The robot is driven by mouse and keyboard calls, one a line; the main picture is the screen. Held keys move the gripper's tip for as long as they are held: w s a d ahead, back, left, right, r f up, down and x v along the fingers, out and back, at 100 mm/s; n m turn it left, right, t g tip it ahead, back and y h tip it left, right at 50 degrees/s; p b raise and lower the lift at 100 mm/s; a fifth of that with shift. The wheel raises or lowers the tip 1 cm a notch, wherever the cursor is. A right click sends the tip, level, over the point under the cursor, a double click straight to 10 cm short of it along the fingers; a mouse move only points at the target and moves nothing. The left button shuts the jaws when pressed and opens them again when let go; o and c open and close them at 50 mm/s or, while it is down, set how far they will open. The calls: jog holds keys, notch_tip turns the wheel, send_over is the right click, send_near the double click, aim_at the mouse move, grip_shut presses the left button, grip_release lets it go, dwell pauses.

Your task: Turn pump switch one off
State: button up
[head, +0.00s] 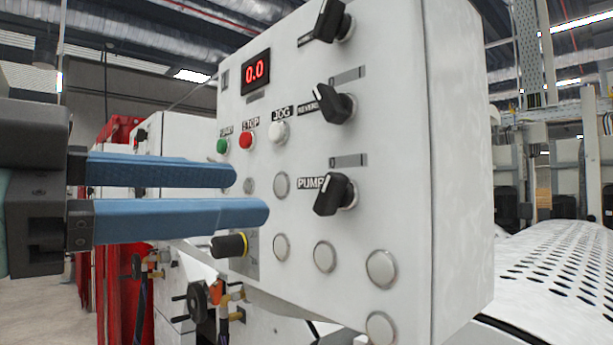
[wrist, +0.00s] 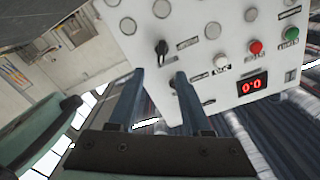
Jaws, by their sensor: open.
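The pump switch (head: 334,194), a black rotary knob beside a PUMP label, is on the front of a white control box. Its handle slants in the head view; I cannot tell its setting. In the wrist view the panel is upside down, and the pump switch (wrist: 161,47) shows just beyond the fingertips. My gripper (head: 250,193) has two long blue fingers, open and empty, reaching from the left toward the panel. In the head view its fingertips are left of the switch, apart from it. In the wrist view the gap of my gripper (wrist: 160,73) lies below the knob.
The REVERSE knob (head: 336,104) sits above the pump switch, partly behind a finger in the wrist view. Another black knob (head: 334,20) is higher. Green, red and white buttons (head: 246,140) and a 0.0 display (head: 256,71) are nearby. A yellow-ringed knob (head: 230,245) is below the fingers.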

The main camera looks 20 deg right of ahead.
aim_at(322, 193)
jog(key=p+x, duration=0.3)
jog(key=x, duration=0.5)
jog(key=shift+w, duration=0.15)
jog(key=shift+w+d+f, duration=0.1)
jog(key=shift+w+d, duration=0.2)
jog(key=shift+d, duration=0.35)
grip_shut()
